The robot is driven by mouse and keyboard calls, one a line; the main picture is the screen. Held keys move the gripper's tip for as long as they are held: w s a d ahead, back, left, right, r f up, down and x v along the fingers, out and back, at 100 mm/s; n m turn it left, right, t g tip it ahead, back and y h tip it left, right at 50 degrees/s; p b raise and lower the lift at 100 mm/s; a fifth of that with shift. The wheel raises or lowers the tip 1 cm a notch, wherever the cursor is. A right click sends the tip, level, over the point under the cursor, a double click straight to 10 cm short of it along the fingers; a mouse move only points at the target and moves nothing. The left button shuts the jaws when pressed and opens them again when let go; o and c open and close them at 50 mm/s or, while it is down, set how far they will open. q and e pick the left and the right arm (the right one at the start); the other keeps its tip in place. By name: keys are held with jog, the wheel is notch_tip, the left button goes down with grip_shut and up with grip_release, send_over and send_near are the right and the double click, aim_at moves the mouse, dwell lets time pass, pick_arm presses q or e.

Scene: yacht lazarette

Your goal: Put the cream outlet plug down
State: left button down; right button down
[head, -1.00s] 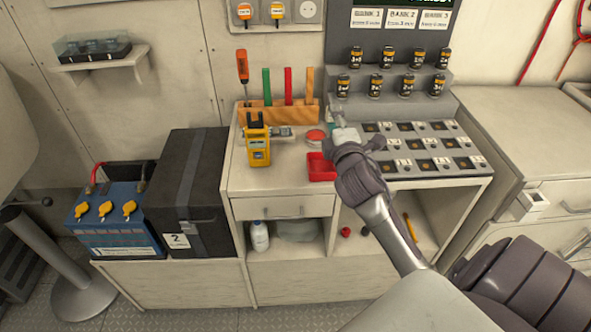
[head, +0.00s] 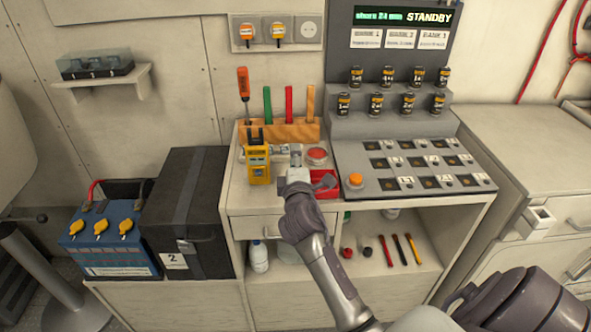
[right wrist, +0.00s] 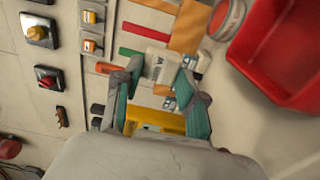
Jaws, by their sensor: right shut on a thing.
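My right gripper (head: 295,168) is shut on the cream outlet plug (head: 295,152). It is over the workbench top (head: 238,196), between the yellow tester (head: 258,165) and the red tray (head: 325,178). In the right wrist view the pale plug (right wrist: 157,66) sits between the teal fingertips (right wrist: 158,82). I cannot tell whether the plug touches the bench. The gripper partly hides it in the head view. My left gripper is not in view.
A round red-topped tin (head: 317,155) stands close right of the plug. A tool rack (head: 280,130) with upright handles is behind. The console (head: 400,165) with an orange button (head: 356,180) fills the bench's right side. Bare bench lies front left.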

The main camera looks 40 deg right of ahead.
jog(key=shift+f, duration=1.45)
jog(key=shift+f+b, duration=0.6)
jog(key=shift+b, duration=0.1)
jog(key=c, duration=0.7)
grip_release()
jog(key=shift+o, duration=0.2)
